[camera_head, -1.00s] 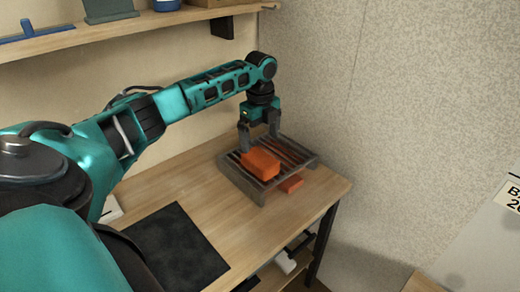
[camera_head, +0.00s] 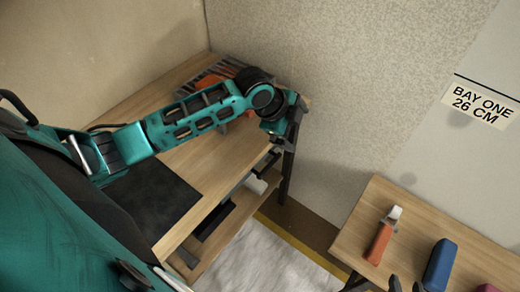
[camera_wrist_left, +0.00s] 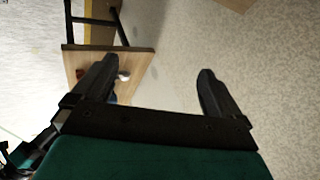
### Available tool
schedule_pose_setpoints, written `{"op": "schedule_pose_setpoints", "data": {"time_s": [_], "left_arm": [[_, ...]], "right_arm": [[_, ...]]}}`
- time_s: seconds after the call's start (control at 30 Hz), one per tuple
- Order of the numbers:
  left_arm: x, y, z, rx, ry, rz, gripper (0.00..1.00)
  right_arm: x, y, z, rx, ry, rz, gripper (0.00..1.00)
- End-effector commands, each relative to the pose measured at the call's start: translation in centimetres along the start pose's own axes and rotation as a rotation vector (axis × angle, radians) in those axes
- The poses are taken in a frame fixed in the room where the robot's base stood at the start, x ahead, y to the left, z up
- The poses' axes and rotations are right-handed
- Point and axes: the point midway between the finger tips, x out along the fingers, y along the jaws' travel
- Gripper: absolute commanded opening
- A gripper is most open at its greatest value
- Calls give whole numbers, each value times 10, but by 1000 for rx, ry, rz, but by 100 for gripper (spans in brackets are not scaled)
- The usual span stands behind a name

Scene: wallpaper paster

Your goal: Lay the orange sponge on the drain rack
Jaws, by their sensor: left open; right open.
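The orange sponge (camera_head: 208,81) lies on the drain rack (camera_head: 228,66) at the back of the wooden bench, partly hidden by my left arm. My left gripper (camera_head: 292,118) is off the bench's right end, apart from the sponge and rack. In the left wrist view its two dark fingers (camera_wrist_left: 155,85) are spread with nothing between them. My right gripper (camera_head: 406,285) shows only as dark fingertips at the bottom edge, open, in front of the right-hand table.
The right-hand table (camera_head: 400,212) holds an orange-handled scraper (camera_head: 381,240), a blue block (camera_head: 440,265) and a pink item (camera_head: 487,288). A dark mat (camera_head: 150,205) lies on the bench (camera_head: 225,155). A wall sign (camera_head: 480,103) reads BAY ONE 26 CM.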

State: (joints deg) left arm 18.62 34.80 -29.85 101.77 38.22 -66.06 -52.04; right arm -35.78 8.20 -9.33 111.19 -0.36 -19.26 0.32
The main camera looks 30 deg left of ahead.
Motion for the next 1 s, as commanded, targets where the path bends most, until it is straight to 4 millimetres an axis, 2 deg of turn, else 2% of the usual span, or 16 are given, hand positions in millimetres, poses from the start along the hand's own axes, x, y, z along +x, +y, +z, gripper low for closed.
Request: {"op": "schedule_pose_setpoints", "data": {"time_s": [0.03,0.1,0.2,0.4,0.6,0.7,0.8,1.0], "left_arm": [[3,18,-19,-68,61,-38,100],[5,34,-34,-178,124,-93,100],[10,58,-41,-358,184,-155,100],[20,118,-23,-733,233,-254,100],[12,176,3,-1009,242,-343,100],[6,194,12,-1086,242,-373,100],[3,204,16,-1124,242,-388,100],[2,206,18,-1137,244,-395,100]], "right_arm": [[0,0,0,0,0,0,43],[0,0,0,0,0,0,43],[0,0,0,0,0,0,43],[0,0,0,0,0,0,43],[0,0,0,0,0,0,43],[0,0,0,0,0,0,43],[0,0,0,0,-1,0,43],[0,0,0,0,-1,0,43]]}}
